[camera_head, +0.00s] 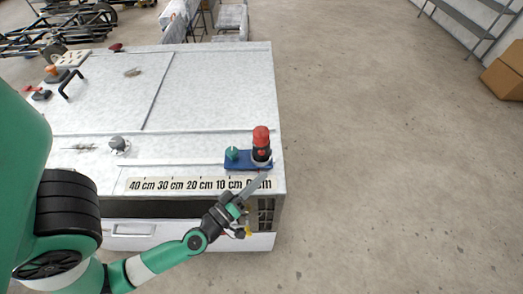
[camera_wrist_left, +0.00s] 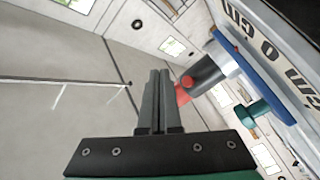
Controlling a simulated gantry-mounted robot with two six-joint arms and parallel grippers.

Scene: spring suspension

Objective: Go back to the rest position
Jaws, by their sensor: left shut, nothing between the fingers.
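My left gripper (camera_head: 265,178) is at the near right corner of the white workbench (camera_head: 200,90), just in front of the blue base plate. Its two fingers (camera_wrist_left: 158,75) are together with nothing between them in the left wrist view. A black cylinder with a red top (camera_head: 261,140) stands upright on the blue plate (camera_head: 240,165), beside a small green knob (camera_head: 232,153). The wrist view also shows the blue plate (camera_wrist_left: 252,70), the black and red cylinder (camera_wrist_left: 202,76) and the green knob (camera_wrist_left: 253,113), apart from the fingers. My right gripper is not in view.
A printed centimetre scale (camera_head: 165,184) runs along the bench's front edge. A grey round-topped part (camera_head: 118,143), a black handle (camera_head: 70,84) and an orange-topped piece (camera_head: 55,72) lie on the left side. Open floor (camera_head: 390,170) lies right; cardboard boxes (camera_head: 505,75) stand far right.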

